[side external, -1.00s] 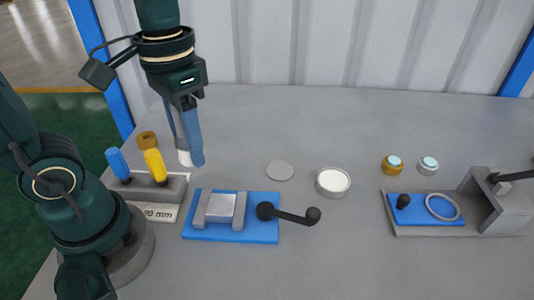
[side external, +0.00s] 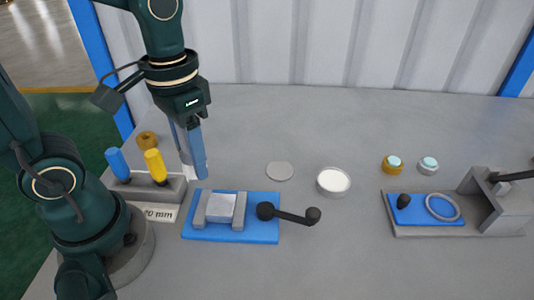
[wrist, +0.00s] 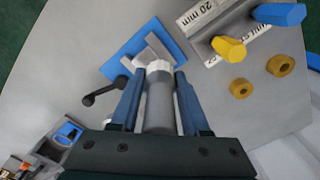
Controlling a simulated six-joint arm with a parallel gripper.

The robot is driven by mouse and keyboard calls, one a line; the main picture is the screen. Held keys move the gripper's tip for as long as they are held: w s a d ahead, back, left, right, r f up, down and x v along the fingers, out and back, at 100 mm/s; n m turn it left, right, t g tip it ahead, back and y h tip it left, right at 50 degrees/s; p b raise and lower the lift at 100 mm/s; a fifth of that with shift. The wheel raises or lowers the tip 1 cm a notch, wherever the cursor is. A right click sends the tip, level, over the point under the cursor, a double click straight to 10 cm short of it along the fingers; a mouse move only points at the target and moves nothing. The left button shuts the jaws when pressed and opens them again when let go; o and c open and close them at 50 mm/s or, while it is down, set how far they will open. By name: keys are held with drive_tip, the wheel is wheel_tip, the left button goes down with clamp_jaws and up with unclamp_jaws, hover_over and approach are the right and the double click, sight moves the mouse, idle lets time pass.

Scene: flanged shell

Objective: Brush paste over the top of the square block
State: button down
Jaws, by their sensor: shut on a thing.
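My gripper (side external: 193,165) is shut on a brush (wrist: 159,108), a grey cylinder with a white tip pointing down, between its blue fingers in the wrist view. In the side view the fingers largely hide the brush. The pale square block (side external: 220,207) sits between two grey jaws of a clamp on a blue base (side external: 262,231). My gripper is above and behind the block, slightly left, with the brush apart from it. In the wrist view the brush tip partly hides the clamp area. A round dish of white paste (side external: 333,181) stands right of the clamp.
A black clamp handle (side external: 290,216) sticks out to the right. A grey disc (side external: 280,171) lies behind. A grey rack (side external: 172,187) with blue and yellow pegs stands left. Another blue-based fixture (side external: 426,209) is at the right. The table between is clear.

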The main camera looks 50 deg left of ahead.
sight(208, 206)
drive_tip(key=shift+f, duration=3.3)
drive_tip(key=shift+w+d+f, duration=0.25)
drive_tip(key=shift+f, duration=0.35)
drive_tip(key=shift+w+d+f, duration=0.2)
drive_tip(key=shift+w+d, duration=1.8)
drive_tip(key=shift+s+a, duration=2.25)
drive_tip(key=shift+w+d, duration=2.2)
drive_tip(key=shift+s+a, duration=1.95)
drive_tip(key=shift+a, duration=0.05)
drive_tip(key=r, duration=0.2)
drive_tip(key=shift+s+a+r, duration=0.15)
drive_tip(key=shift+a+r, duration=0.05)
drive_tip(key=shift+r, duration=0.1)
drive_tip(key=shift+s+r, duration=0.1)
drive_tip(key=shift+r, duration=2.75)
